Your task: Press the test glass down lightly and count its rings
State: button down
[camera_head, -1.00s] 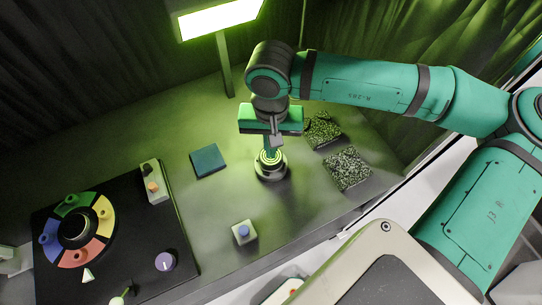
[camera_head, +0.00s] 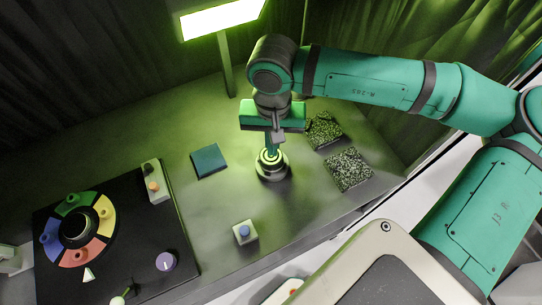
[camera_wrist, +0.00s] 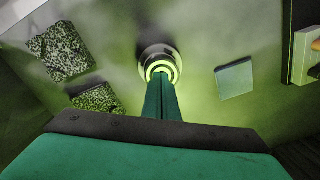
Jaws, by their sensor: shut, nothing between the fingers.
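The test glass (camera_head: 272,169) is a small round piece on a dark, stepped round base, standing on the grey table. Bright yellow-green concentric rings show on its top; they also show in the wrist view (camera_wrist: 160,64). My gripper (camera_head: 270,151) points straight down over it, its green fingers shut with nothing between them. In the wrist view the fingertips (camera_wrist: 160,80) overlap the near part of the rings and hide some of them. The tips are at or very close to the glass top; I cannot tell whether they touch.
A teal square pad (camera_head: 208,160) lies left of the glass. Two speckled blocks (camera_head: 324,130) (camera_head: 348,169) lie to its right. A small block with a blue button (camera_head: 244,232) is in front. A black board (camera_head: 130,230) with a coloured wheel is left. A lit lamp (camera_head: 222,18) stands behind.

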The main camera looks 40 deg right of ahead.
notch_tip(320, 180, up, 6)
dwell(0.7)
jog(key=shift+w+a, duration=0.1)
jog(key=shift+w, duration=0.05)
dwell(0.4)
